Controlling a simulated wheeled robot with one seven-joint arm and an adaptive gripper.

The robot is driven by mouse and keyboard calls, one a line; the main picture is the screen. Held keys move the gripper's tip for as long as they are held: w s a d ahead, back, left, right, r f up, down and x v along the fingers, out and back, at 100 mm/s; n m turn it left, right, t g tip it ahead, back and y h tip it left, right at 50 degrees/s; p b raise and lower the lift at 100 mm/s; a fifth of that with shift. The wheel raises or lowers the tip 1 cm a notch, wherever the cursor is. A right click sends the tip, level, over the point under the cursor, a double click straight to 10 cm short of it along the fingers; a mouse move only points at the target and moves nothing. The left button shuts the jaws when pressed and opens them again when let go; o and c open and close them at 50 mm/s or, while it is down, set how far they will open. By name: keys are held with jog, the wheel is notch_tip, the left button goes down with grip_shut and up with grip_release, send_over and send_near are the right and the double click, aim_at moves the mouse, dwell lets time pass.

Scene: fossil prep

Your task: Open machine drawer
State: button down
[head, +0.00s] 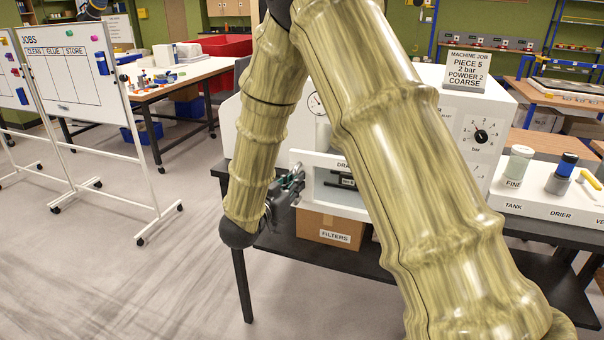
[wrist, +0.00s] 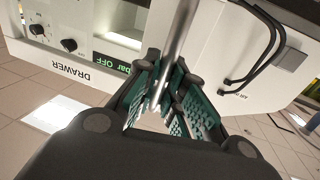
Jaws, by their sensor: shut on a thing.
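The white machine (head: 455,125) stands on a dark table, partly hidden behind my arm. Its drawer area (head: 307,160) shows low on its front, with the label cut off by my arm. My gripper (head: 292,184) is in front of it at the left. In the wrist view, my gripper (wrist: 165,100) has its green-padded fingers closed around a shiny metal bar handle (wrist: 180,40). The white panel marked DRAWER (wrist: 98,77) shows upside down beside it, with a small display reading bar OFF (wrist: 116,64). I cannot tell how far the drawer is out.
A FILTERS box (head: 330,232) sits under the drawer area on the dark table (head: 300,250). A job card (head: 467,70) stands on the machine. Jars (head: 517,165) stand on a white stand at right. A whiteboard (head: 75,75) stands at left. Floor at front left is clear.

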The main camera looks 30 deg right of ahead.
jog(key=shift+s+d+v, duration=0.1)
jog(key=shift+s+v, duration=0.05)
jog(key=shift+v, duration=0.7)
jog(key=shift+s+d+v, duration=0.1)
jog(key=shift+s+v, duration=0.05)
jog(key=shift+v, duration=0.7)
jog(key=shift+s+d+v, duration=0.1)
jog(key=shift+s+v, duration=0.05)
jog(key=shift+v, duration=0.7)
jog(key=c, duration=1.5)
grip_release()
jog(key=v, duration=1.2)
